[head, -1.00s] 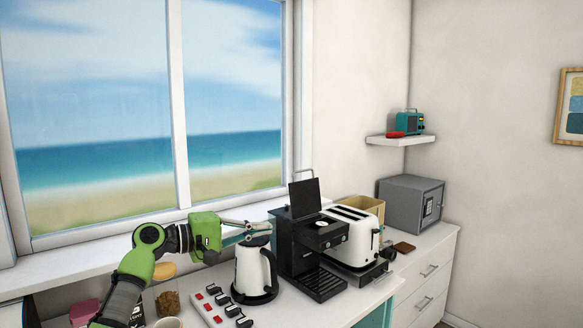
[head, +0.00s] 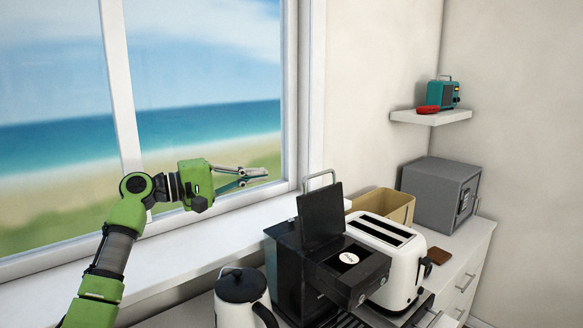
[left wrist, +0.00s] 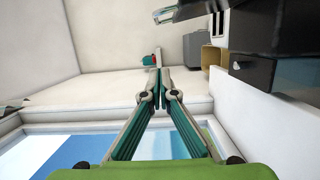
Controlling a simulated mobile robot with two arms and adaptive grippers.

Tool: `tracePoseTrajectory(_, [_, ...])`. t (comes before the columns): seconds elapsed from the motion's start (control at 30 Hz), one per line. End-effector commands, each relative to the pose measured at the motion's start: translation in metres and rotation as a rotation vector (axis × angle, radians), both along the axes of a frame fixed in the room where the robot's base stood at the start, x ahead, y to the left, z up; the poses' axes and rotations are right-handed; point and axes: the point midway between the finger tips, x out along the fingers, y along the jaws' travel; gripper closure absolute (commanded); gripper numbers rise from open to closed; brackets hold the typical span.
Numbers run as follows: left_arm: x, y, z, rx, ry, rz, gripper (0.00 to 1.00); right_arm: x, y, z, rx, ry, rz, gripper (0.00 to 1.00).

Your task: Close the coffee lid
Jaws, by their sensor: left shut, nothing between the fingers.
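The black coffee machine (head: 289,277) stands on the counter. Its lid (head: 321,215) stands upright and open, with a metal handle (head: 320,175) along its top edge. A round white spot (head: 349,258) shows on the machine's top in front of the lid. My left gripper (head: 264,173) is shut and empty, raised in front of the window to the left of the lid and apart from it. In the left wrist view its fingertips (left wrist: 160,84) meet. There the lid (left wrist: 255,27) and handle (left wrist: 188,11) show at upper right. My right gripper is not in view.
A black-and-white kettle (head: 241,297) stands left of the machine. A white toaster (head: 399,270) stands close at its right, with a tan box (head: 388,205) and grey safe (head: 433,195) behind. A shelf (head: 432,117) holds a teal radio (head: 442,95).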

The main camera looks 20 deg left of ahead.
Motion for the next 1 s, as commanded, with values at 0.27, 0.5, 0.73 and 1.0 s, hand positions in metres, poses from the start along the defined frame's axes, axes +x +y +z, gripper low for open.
tracePoseTrajectory(0.27, [0.027,-0.031,0.005,-0.003,0.003,-0.003,1.0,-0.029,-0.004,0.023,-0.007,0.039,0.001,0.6])
tracePoseTrajectory(0.5, [0.059,-0.066,0.005,-0.003,0.003,-0.002,1.0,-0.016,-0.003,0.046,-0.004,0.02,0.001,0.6])
tracePoseTrajectory(0.73, [0.055,-0.089,0.001,0.002,0.002,-0.001,1.0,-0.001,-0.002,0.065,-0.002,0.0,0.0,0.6])
tracePoseTrajectory(1.0, [0.045,-0.104,-0.001,0.001,0.002,0.001,1.0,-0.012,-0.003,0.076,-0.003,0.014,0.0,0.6])
